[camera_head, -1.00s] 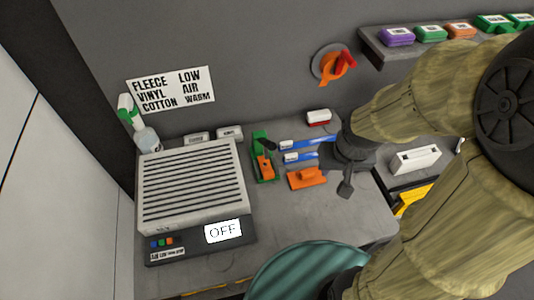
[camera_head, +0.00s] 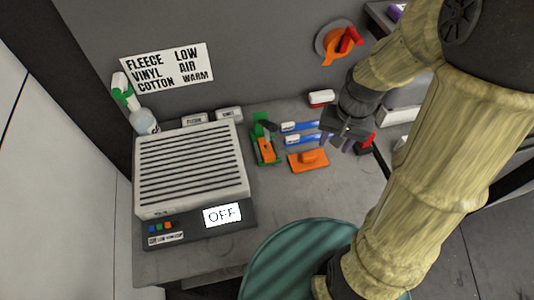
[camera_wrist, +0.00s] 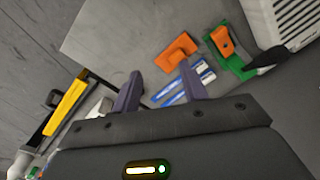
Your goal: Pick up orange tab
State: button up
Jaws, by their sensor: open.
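An orange block with a raised tab (camera_head: 308,160) lies flat on the grey worktop. It also shows in the wrist view (camera_wrist: 177,53), beyond my fingertips. A second orange piece (camera_head: 265,149) sits on a green tool to its left; this shows in the wrist view too (camera_wrist: 222,40). I cannot tell for certain which is the orange tab. My gripper (camera_head: 343,132) is open and empty, to the upper right of the orange block and apart from it. In the wrist view my two dark fingers (camera_wrist: 160,88) are spread, with blue and white strips (camera_wrist: 168,92) partly behind them.
A grey slatted unit (camera_head: 190,170) with an OFF display stands left. A white spray bottle (camera_head: 143,119) is behind it. Blue and white strips (camera_head: 303,140) lie behind the orange block. A teal round thing (camera_head: 290,260) is in front. The worktop right of the display is clear.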

jog(key=w+f+m+g+y+b, duration=0.1)
jog(key=w+f+m+y+b, duration=0.1)
jog(key=w+f+m+y, duration=0.1)
jog(key=w+f+m+g+y+b, duration=0.1)
jog(key=w+f+m+y+b, duration=0.2)
jog(key=w+f, duration=0.3)
jog(key=w+d+f+m+g+y+b, duration=0.1)
jog(key=w+f+m+g+y+b, duration=0.1)
jog(key=w+f+m+y+b, duration=0.1)
jog(key=shift+w+d+f+m+y, duration=0.1)
jog(key=shift+w+f+m+y, duration=0.25)
jog(key=shift+f, duration=0.15)
jog(key=shift+w+a+f+m+y, duration=0.1)
jog(key=shift+w+f+m+y, duration=0.1)
jog(key=shift+f+m+y, duration=0.3)
jog(key=shift+w+d+f+m+y, duration=0.1)
jog(key=shift+w+f+m+y, duration=0.2)
jog(key=shift+f, duration=0.25)
jog(key=shift+w+d+m+y, duration=0.25)
jog(key=shift+w+d+y, duration=0.05)
jog(key=shift+w+y, duration=0.15)
jog(key=shift+s+a, duration=0.1)
jog(key=shift+a, duration=0.05)
